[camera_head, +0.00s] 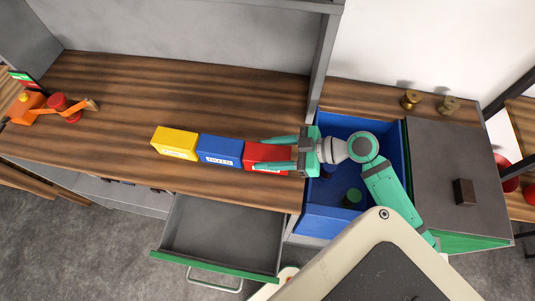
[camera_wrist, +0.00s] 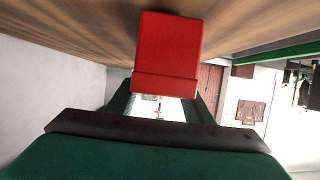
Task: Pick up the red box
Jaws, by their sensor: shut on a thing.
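The red box (camera_head: 261,153) lies on the wooden desk top at the right end of a row of boxes. In the wrist view the red box (camera_wrist: 167,55) fills the upper middle, close to the wooden surface. My gripper (camera_head: 268,153) is teal and reaches in from the right. Its two fingers are shut on the red box, one along each long side. Part of the box is hidden by the fingers and gripper body. Whether it touches the desk is hard to tell.
A blue box (camera_head: 220,150) stands just left of the red box, and a yellow box (camera_head: 175,142) beyond it. A blue bin (camera_head: 318,222) is under my arm. An open drawer (camera_head: 222,236) juts out in front. An orange toy-like object (camera_head: 45,108) is at far left.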

